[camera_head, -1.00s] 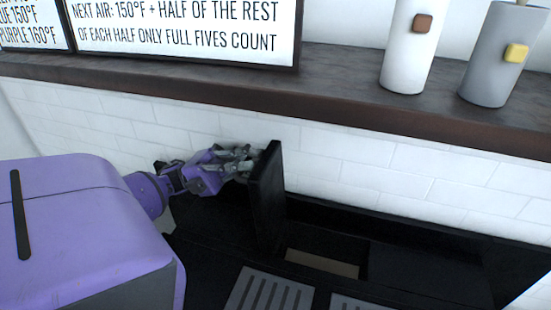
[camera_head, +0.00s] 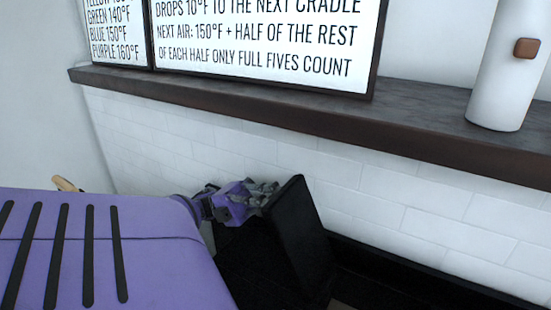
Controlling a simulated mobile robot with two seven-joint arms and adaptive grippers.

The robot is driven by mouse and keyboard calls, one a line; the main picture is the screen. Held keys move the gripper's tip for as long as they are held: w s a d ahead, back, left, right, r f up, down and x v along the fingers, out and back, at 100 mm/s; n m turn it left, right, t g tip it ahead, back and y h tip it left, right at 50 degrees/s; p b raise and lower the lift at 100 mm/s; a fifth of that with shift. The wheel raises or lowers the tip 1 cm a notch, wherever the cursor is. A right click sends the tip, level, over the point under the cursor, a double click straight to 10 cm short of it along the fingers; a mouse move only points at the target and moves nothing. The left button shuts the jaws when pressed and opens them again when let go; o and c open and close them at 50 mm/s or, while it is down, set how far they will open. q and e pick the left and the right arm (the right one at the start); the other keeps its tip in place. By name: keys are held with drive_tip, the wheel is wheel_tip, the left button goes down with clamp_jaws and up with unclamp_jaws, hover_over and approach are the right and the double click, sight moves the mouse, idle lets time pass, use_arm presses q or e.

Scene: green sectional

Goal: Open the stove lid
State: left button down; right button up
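The stove lid (camera_head: 295,232) is a black panel, raised and tilted up from the dark stove body (camera_head: 390,275) at the lower middle. My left gripper (camera_head: 268,192) is at the lid's upper left edge, on its left side, close to or touching it. The fingers are small and partly hidden against the lid, so I cannot tell whether they are open or shut. My purple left arm fills the lower left and hides part of the stove. My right gripper is not in view.
A dark shelf (camera_head: 300,115) runs along the white tiled wall above the stove. A framed sign (camera_head: 265,40) and a white cylinder with a brown square (camera_head: 505,70) stand on it. A light wooden piece (camera_head: 66,184) shows behind my arm at left.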

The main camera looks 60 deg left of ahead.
use_arm(q)
drive_tip(key=shift+s+f, duration=0.1)
drive_tip(key=shift+f, duration=0.2)
